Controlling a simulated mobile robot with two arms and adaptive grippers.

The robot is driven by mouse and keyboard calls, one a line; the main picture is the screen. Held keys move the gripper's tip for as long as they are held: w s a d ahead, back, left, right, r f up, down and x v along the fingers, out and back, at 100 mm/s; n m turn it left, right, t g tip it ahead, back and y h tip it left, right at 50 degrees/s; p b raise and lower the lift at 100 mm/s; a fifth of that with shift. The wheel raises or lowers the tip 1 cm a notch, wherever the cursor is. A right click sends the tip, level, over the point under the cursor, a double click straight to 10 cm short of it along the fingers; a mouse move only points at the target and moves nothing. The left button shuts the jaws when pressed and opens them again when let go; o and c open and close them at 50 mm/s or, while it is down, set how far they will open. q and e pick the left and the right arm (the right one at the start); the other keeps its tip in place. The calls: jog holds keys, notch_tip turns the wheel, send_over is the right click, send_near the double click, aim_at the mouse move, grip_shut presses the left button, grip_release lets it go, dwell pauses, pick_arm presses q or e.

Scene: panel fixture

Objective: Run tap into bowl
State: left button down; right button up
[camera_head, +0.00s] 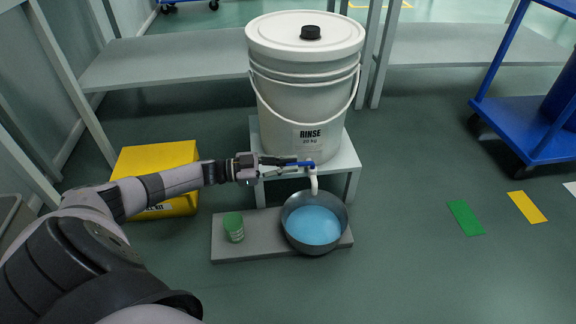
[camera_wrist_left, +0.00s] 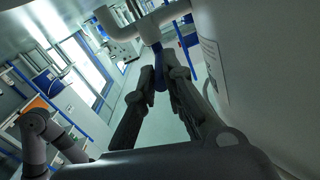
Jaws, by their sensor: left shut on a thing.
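The tap's blue handle (camera_head: 306,163) sits at the foot of the white bucket labelled RINSE (camera_head: 305,100). My left gripper (camera_head: 296,163) is shut on this handle. In the left wrist view, the gripper's dark fingers (camera_wrist_left: 163,75) close around the blue handle (camera_wrist_left: 159,60), with the white tap body (camera_wrist_left: 150,28) beyond. The white spout (camera_head: 314,184) points down over the grey bowl (camera_head: 290,233). Blue liquid (camera_head: 314,225) fills much of the bowl. I cannot tell whether any is flowing. My right gripper is not in view.
The bucket stands on a low white stand (camera_head: 349,160). A green cup (camera_head: 233,226) stands on the grey board (camera_head: 262,246), left of the bowl. A yellow box (camera_head: 158,157) lies behind my left arm.

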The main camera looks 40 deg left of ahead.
pick_arm(q)
jog(key=c, duration=1.7)
grip_release()
jog(key=shift+a, duration=0.1)
jog(key=shift+o, duration=0.2)
jog(key=v, duration=1.2)
